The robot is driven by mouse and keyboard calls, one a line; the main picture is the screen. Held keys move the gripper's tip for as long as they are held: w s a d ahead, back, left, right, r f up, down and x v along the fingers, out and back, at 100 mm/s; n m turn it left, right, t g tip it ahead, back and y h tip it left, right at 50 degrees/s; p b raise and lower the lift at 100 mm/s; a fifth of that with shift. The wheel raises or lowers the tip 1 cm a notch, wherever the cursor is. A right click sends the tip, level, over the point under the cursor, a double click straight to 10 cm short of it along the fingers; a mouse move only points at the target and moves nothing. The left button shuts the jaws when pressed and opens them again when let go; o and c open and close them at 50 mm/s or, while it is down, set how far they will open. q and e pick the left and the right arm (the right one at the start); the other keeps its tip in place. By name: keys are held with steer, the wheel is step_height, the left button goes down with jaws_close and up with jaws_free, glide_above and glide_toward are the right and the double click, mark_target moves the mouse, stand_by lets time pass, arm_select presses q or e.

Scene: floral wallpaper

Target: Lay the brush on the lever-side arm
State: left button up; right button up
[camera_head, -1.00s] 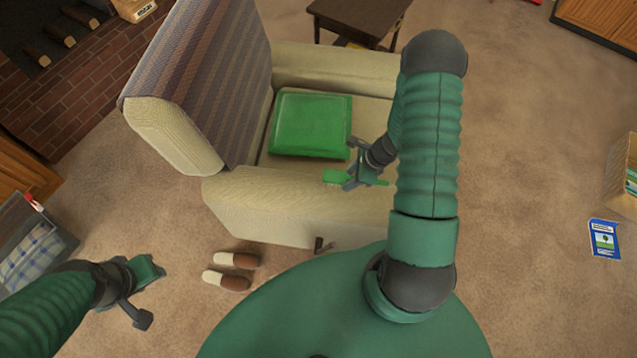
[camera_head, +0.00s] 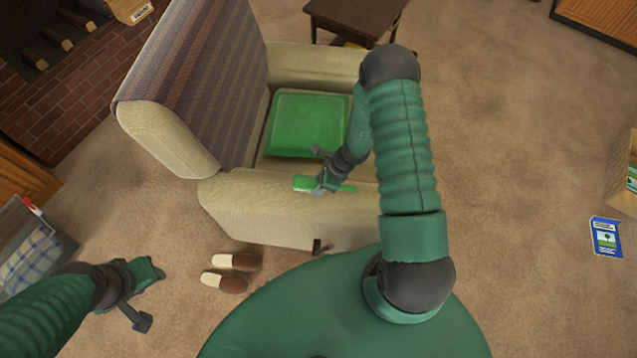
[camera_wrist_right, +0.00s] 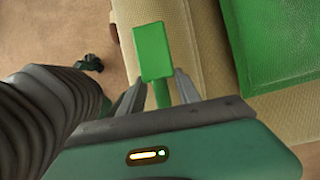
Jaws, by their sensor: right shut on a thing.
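The green brush (camera_head: 303,183) is in my right gripper (camera_head: 322,184), over the near arm of the armchair. In the right wrist view the brush head (camera_wrist_right: 152,52) sticks out beyond the fingers (camera_wrist_right: 160,92), which are shut on its handle. The near arm (camera_head: 245,205) is beige, and a small dark lever (camera_head: 318,246) shows low on its outer side. It cannot be told whether the brush touches the arm. My left gripper (camera_head: 147,292) is empty and open above the carpet at the lower left.
A green cushion (camera_head: 308,125) lies on the armchair seat. A pair of slippers (camera_head: 233,262) stands on the carpet near the chair. A dark side table (camera_head: 355,18) stands behind the chair's far arm. A blue booklet (camera_head: 605,238) lies at the right.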

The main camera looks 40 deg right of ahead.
steer(key=o, duration=1.2)
steer(key=shift+a, duration=0.1)
